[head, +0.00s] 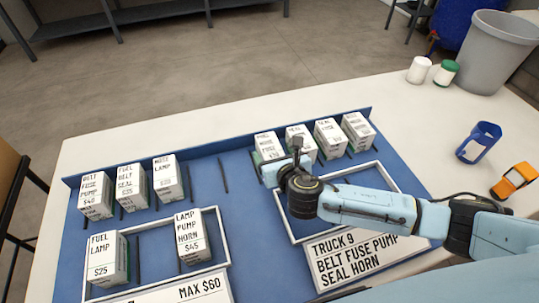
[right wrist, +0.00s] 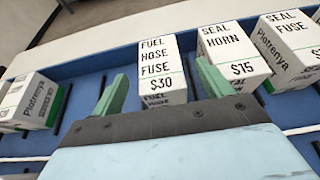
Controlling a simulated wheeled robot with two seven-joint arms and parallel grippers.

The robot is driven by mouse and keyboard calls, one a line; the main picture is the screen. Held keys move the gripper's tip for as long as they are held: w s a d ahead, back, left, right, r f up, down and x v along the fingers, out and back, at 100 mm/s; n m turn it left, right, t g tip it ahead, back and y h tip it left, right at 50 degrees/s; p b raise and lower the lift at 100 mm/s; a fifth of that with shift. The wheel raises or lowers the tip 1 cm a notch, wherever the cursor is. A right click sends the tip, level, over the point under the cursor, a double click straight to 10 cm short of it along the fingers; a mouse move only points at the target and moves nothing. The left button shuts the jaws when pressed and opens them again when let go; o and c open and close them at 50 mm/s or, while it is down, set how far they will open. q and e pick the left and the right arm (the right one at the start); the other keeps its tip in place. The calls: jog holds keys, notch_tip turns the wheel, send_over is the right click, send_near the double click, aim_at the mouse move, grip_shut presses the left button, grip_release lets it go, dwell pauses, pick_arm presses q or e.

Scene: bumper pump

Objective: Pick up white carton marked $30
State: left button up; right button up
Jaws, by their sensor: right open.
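The white carton marked $30 (right wrist: 160,65), labelled FUEL HOSE FUSE, stands upright in the back row and faces me in the right wrist view. In the head view it is the leftmost carton (head: 267,143) of the right-hand group, with its lower part hidden by my gripper. My right gripper (head: 280,156) is open in front of it. In the right wrist view the green fingers (right wrist: 160,90) stand apart to the left and right of the carton's lower front. I cannot tell whether they touch it. My left gripper is not in view.
The SEAL HORN $15 carton (right wrist: 232,58) stands close right of the right finger. More cartons, such as SEAL FUSE (right wrist: 290,45), stand in the row. A white-framed area (head: 392,172) lies below my arm. Blue tray space (head: 222,175) left of the carton is free.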

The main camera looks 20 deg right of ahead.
aim_at(272, 150)
jog(key=x, duration=0.1)
jog(key=b+x, duration=0.1)
jog(key=x, duration=0.1)
jog(key=shift+w+f, duration=0.1)
jog(key=shift+f, duration=0.25)
jog(key=shift+b+x, duration=0.4)
jog(key=shift+x, duration=0.45)
jog(key=shift+w+a, duration=0.1)
jog(key=shift+r, duration=0.1)
jog(key=shift+c, duration=1)
jog(key=c, duration=0.7)
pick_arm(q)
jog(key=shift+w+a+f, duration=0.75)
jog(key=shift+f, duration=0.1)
pick_arm(e)
jog(key=c, duration=0.4)
